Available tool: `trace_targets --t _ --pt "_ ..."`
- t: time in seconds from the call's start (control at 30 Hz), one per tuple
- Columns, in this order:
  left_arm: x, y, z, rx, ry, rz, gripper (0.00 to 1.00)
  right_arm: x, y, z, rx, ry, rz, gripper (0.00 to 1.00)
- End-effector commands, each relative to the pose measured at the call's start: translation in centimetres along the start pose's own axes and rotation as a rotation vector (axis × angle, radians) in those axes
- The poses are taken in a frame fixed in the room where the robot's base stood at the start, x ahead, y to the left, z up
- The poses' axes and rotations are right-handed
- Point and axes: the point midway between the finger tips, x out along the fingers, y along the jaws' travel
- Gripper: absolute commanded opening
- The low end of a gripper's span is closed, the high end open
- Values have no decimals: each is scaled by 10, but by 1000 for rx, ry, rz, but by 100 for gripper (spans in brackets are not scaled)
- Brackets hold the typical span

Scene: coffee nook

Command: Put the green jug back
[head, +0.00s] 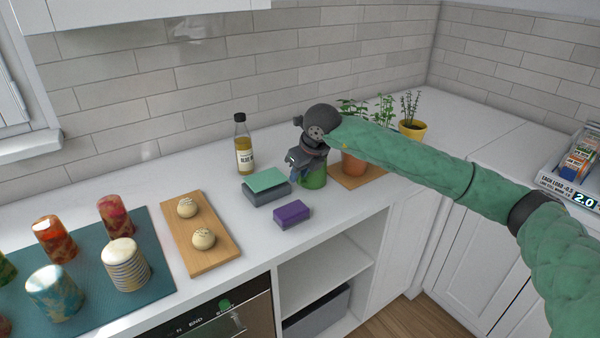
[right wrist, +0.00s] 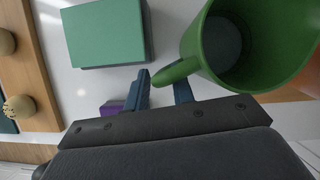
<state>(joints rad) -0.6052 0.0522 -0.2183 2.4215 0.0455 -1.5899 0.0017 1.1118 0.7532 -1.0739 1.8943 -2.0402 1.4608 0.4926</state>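The green jug (head: 315,179) stands on the counter, partly hidden behind my right gripper (head: 301,160) in the head view. In the right wrist view I look into the open top of the jug (right wrist: 246,80). Its narrow green handle or spout points left toward the fingers. My right gripper (right wrist: 162,88) has its two blue fingers apart, with pale counter showing between them. The green projection crosses over the right finger and its tip comes close to the left finger. I cannot tell whether they touch. My left gripper is out of view.
A green-topped box (head: 266,184) and a purple block (head: 292,213) sit just left of the jug. An oil bottle (head: 243,147) stands behind. Potted herbs on a wooden board (head: 372,174) are close on the right. A wooden board (head: 204,250) with two round items lies further left.

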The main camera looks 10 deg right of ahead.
Motion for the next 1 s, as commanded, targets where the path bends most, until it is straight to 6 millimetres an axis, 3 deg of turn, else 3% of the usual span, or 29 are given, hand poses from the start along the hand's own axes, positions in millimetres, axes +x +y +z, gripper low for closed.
trace_targets --t 0.47,1.0 --pt "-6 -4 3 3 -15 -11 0 -5 0 1 0 -1 0 33" --pt "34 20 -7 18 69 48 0 -100 0 1 -1 -3 -1 33"
